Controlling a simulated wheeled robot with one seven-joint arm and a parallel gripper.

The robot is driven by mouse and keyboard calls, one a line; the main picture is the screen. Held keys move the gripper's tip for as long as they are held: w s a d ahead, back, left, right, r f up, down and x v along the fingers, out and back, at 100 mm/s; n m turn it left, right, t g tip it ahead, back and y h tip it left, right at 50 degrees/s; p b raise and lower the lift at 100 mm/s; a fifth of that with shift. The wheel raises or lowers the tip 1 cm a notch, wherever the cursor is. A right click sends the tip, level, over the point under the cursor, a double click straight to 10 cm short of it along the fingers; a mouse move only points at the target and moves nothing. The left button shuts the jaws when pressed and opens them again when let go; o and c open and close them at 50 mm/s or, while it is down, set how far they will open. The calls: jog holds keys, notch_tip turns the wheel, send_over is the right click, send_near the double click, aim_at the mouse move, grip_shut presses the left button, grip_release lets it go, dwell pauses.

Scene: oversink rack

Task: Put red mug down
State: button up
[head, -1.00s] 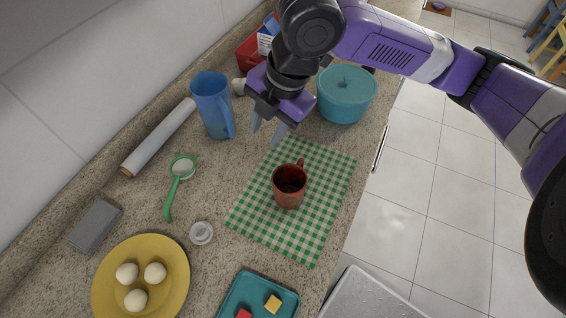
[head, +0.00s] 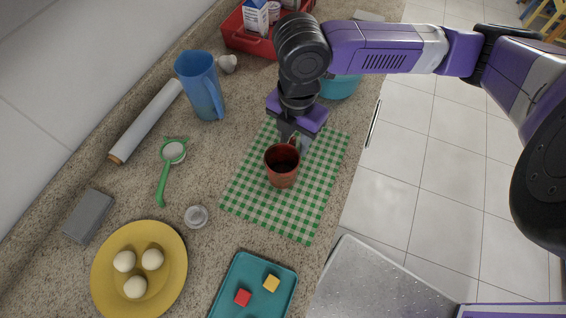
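The red mug (head: 282,168) stands upright on the green-and-white checked mat (head: 305,212), its dark inside facing up. Its handle is on the far side, by my gripper, and is mostly hidden. My gripper (head: 295,142) is low at the mug's far side, with its fingers around or beside the handle. One grey finger shows to the right of the handle; the other is partly hidden behind the mug's rim. I cannot tell whether the fingers are closed on the handle.
A yellow plate with white balls (head: 173,278) and a teal tray (head: 229,294) are nearer. A teal pot (head: 340,86) and red crate (head: 238,38) are behind. The mat's near part is clear.

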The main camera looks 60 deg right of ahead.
grip_shut()
dwell(1.4)
